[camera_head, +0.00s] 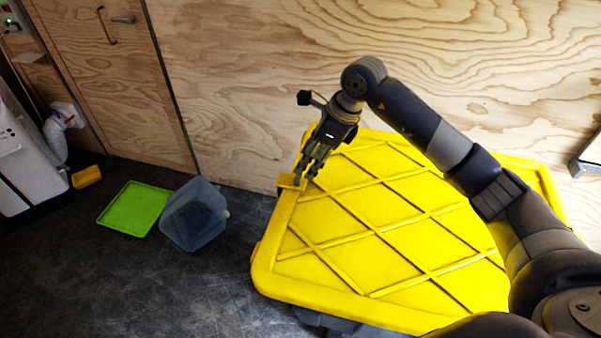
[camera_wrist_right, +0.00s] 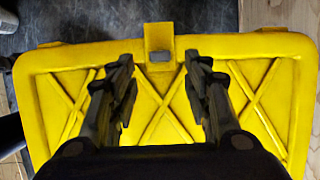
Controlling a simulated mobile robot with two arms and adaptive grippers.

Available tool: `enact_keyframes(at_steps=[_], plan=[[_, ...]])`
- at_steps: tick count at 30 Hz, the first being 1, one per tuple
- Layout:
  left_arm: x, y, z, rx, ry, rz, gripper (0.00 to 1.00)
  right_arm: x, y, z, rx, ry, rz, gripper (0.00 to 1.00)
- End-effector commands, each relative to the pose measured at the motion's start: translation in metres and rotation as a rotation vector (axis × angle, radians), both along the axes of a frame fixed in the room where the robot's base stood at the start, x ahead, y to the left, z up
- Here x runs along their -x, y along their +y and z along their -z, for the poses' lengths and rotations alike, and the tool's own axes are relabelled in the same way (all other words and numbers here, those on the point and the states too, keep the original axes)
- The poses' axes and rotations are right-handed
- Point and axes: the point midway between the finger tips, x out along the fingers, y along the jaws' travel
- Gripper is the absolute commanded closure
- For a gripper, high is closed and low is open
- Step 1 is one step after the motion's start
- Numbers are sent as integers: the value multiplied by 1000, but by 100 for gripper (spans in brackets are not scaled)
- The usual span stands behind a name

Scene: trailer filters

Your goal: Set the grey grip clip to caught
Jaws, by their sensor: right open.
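The clip with the grey grip (camera_wrist_right: 159,57) sits at the middle of the yellow lid's far edge in the wrist view. Its yellow flap (camera_wrist_right: 158,33) reaches out past the rim; I cannot tell how far it is swung. In the head view the clip (camera_head: 287,182) is at the lid's left edge, its grip hidden. My right gripper (camera_head: 306,174) is just above the lid beside the clip. In the wrist view its open fingers (camera_wrist_right: 159,75) stand apart on either side of the grey grip, with nothing held. My left gripper is not in view.
The large yellow ribbed lid (camera_head: 385,215) fills the middle, close to a plywood wall (camera_head: 235,90). A clear bluish bin (camera_head: 193,214), a green tray (camera_head: 134,208) and a small yellow block (camera_head: 86,177) stand on the dark floor at left. The floor in front of them is clear.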

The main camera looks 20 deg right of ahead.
Motion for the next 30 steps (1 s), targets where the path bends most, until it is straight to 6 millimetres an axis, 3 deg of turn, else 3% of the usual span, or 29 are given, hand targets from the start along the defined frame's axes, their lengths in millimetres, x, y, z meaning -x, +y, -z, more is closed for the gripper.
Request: enact_keyframes(at_steps=[9, 22, 23, 28, 30], plan=[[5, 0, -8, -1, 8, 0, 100, -11, 17, 49, -1, 2, 0, 55], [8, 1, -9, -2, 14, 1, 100, -14, 21, 61, 1, -1, 0, 55], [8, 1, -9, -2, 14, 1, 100, -14, 21, 61, 1, -1, 0, 57], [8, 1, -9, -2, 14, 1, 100, -14, 21, 60, 1, -1, 0, 96], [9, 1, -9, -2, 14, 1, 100, -14, 21, 60, 1, -1, 0, 100]])
